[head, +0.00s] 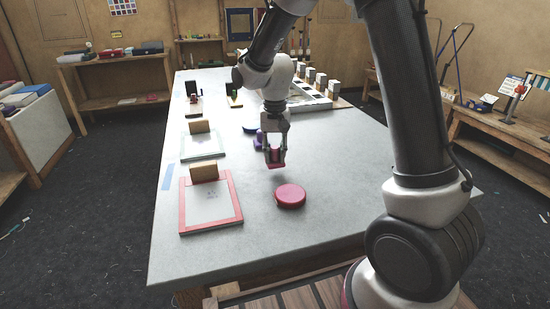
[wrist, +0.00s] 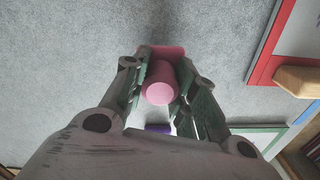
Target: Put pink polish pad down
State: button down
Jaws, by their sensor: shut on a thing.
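My gripper (head: 275,158) is above the grey table, its fingers closed on a pink pad with a rounded knob (wrist: 160,84). The knob sits between the fingers in the wrist view, with a wider pink part beyond it. In the head view the held pad (head: 275,156) shows as a small pink-red block between the fingertips, apart from the table. A round pink disc (head: 290,195) lies flat on the table, just in front of and right of the gripper. I cannot pick out this disc in the wrist view.
A red-framed board (head: 183,222) with a tan block (head: 204,172) lies left of the gripper. A green-edged board (head: 189,147) is behind it. A purple thing (head: 258,141) lies just behind the gripper. The front and right tabletop (head: 345,160) is clear.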

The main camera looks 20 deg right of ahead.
jog(key=shift+f, duration=0.9)
jog(key=shift+f, duration=0.1)
jog(key=c, duration=1.1)
grip_release()
jog(key=shift+c, duration=0.2)
